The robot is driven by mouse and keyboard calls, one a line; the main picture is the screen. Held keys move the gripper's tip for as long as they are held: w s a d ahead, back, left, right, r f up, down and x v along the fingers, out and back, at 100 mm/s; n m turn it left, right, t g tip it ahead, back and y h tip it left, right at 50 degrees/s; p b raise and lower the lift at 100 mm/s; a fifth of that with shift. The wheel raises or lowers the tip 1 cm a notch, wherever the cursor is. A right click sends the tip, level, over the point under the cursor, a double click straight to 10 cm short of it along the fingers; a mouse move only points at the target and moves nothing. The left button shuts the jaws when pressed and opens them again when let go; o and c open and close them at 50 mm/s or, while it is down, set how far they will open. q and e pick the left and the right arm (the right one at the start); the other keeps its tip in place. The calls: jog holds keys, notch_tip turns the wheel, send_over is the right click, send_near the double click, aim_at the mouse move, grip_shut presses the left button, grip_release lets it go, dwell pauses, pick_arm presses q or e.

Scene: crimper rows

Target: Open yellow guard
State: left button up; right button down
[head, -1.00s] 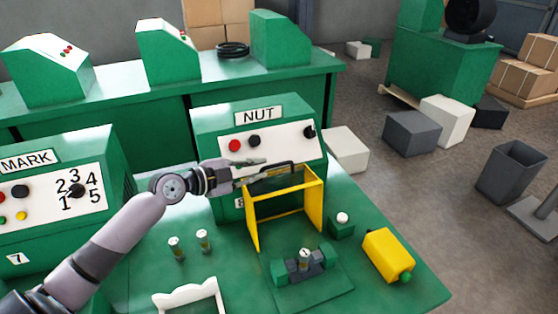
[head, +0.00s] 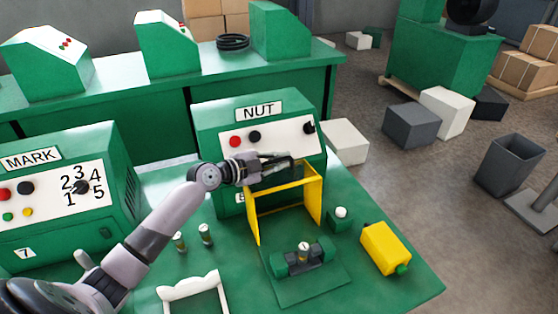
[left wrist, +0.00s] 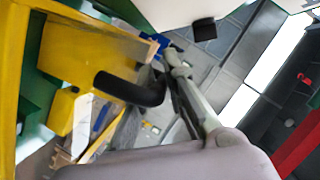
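The yellow guard (head: 297,184) is an open frame with side panels. It stands in front of the NUT machine (head: 222,128), over the green plate with the fixture (head: 303,257). A black handle (head: 291,163) is at its top edge, partly hidden by my left gripper. My left gripper (head: 280,161) is at this handle, in front of the machine's panel. In the left wrist view, the handle (left wrist: 130,89) curves out from the guard (left wrist: 97,50) towards the grey fingers (left wrist: 170,95). Whether the fingers are closed on it cannot be told. My right gripper is not in view.
A yellow box with a green end (head: 384,247) and a white button on a green block (head: 340,213) stand right of the guard. Two small cylindrical parts (head: 205,234) and a white holder (head: 193,289) are left of it. The MARK machine (head: 66,190) stands further left.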

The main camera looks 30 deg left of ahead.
aim_at(289, 184)
pick_arm(q)
grip_shut()
dwell(0.3)
jog(key=shift+s, duration=0.1)
jog(key=shift+s+d, duration=0.15)
jog(key=shift+d, duration=0.05)
jog(key=shift+m+t+y, duration=0.3)
jog(key=shift+m+t, duration=0.2)
jog(key=shift+m, duration=0.4)
jog(key=s+d, duration=0.1)
jog(key=s+d+r, duration=0.1)
jog(key=d, duration=0.1)
jog(key=s+d+r+p, duration=0.1)
jog(key=shift+s+d+r, duration=0.15)
jog(key=shift+s, duration=0.25)
jog(key=shift+s+d, duration=0.2)
jog(key=shift+d, duration=0.05)
